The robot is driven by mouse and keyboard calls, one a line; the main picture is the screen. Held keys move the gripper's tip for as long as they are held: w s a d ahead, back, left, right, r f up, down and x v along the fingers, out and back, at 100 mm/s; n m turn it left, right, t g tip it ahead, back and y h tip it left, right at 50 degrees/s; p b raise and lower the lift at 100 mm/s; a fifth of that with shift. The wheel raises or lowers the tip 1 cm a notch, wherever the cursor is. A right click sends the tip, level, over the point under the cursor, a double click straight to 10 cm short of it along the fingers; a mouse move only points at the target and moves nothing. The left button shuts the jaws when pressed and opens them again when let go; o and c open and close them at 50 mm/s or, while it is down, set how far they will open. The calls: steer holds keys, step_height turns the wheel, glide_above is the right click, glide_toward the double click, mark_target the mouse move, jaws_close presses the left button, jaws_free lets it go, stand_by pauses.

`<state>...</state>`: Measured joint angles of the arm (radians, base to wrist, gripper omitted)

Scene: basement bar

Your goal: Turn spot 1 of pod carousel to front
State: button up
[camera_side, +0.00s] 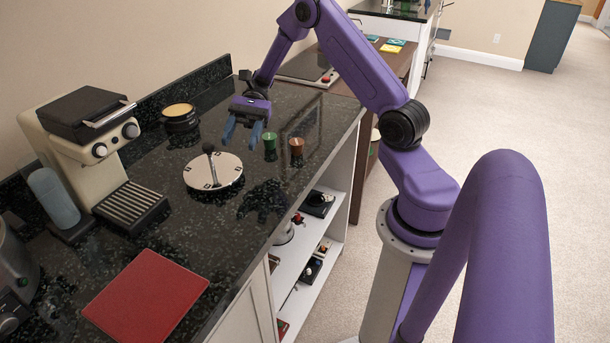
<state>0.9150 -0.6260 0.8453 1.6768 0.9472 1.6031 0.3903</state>
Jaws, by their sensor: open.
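The pod carousel (228,176) is a round white disc with dark marks near its rim and a dark upright knob (209,149) on it. It sits on the black speckled counter. I cannot read which spot faces front. My gripper (242,139) is purple with blue-grey fingers, open and empty, pointing down. It is above the counter, beyond the disc and slightly right of the knob in the picture, apart from it.
A green pod (270,146) and a brown pod (296,147) stand right of the gripper. A coffee machine (85,150) stands left, a dark round container (180,119) behind. A red mat (146,297) lies in front. The counter around the disc is mostly clear.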

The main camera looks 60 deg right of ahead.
steer(key=s+a+r+n+h, duration=0.2)
steer(key=s+a+n+h, duration=0.3)
steer(key=s+n, duration=0.4)
steer(key=s+a+r+n+h, duration=0.2)
steer(key=s+a+n+h, duration=0.3)
steer(key=s, duration=0.8)
steer(key=shift+a+n+h, duration=0.35)
steer(key=shift+n+h, duration=1.45)
steer(key=shift+n, duration=0.4)
steer(key=shift+w+f, duration=0.1)
